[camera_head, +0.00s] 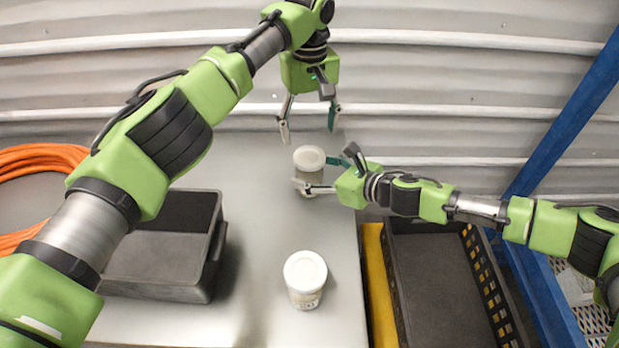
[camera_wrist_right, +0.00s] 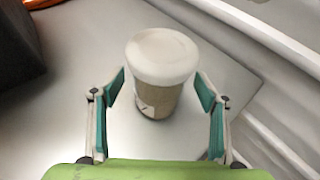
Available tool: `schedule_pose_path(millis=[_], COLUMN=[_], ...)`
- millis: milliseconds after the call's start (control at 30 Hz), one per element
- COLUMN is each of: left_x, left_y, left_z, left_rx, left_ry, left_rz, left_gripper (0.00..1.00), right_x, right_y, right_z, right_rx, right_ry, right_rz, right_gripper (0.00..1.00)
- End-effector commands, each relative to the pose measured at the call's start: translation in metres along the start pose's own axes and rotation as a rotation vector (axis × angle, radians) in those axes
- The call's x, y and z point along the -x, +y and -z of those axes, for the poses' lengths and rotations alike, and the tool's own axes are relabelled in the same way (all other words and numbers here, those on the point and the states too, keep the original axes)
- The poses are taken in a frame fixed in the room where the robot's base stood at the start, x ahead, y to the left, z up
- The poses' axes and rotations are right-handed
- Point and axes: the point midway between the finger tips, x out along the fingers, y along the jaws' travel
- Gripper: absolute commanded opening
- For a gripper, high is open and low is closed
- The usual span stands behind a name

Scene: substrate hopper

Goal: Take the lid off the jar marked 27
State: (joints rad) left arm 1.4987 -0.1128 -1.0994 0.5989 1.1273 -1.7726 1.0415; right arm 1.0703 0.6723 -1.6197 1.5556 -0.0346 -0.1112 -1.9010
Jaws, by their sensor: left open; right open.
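A jar with a white lid (camera_head: 309,157) stands upright towards the back of the grey table. It also shows in the right wrist view (camera_wrist_right: 162,55), with a tan body and part of a label. A second white-lidded jar (camera_head: 305,272) stands nearer the front, its label too small to read. I cannot read a 27 on either jar. My right gripper (camera_head: 316,174) is open, its fingers on both sides of the back jar's body, and the right wrist view shows gaps beside it (camera_wrist_right: 160,92). My left gripper (camera_head: 309,130) is open, pointing down above and behind the back jar, empty.
A dark grey bin (camera_head: 160,285) stands on the table's left, with an orange cable coil (camera_head: 40,160) behind it. A black crate (camera_head: 400,285) lies beyond the table's right edge, by a blue post (camera_head: 565,125). A corrugated wall rises behind. The table between the jars is clear.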

Motion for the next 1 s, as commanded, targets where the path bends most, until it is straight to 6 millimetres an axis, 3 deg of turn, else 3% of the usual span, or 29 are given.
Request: schedule_pose_path(millis=[200,533,800,1000], left_x=[0.0,0.0,0.0,0.0], left_y=[0.0,0.0,0.0,0.0], left_z=[0.0,0.0,0.0,0.0], left_rx=[0.0,0.0,0.0,-0.069], left_ry=[0.0,0.0,0.0,0.0], left_rz=[0.0,0.0,0.0,0.0], left_gripper=[0.67,0.67,0.67,0.67], right_x=[-0.017,-0.02,-0.019,-0.019], right_y=[0.0,0.0,0.0,-0.001], right_z=[0.0,0.0,0.0,0.0], right_rx=[-0.002,-0.001,-0.001,-0.001], right_ry=[0.0,0.0,0.0,0.0], right_rz=[0.001,0.001,0.001,0.001], right_gripper=[0.68,0.68,0.0,0.0])
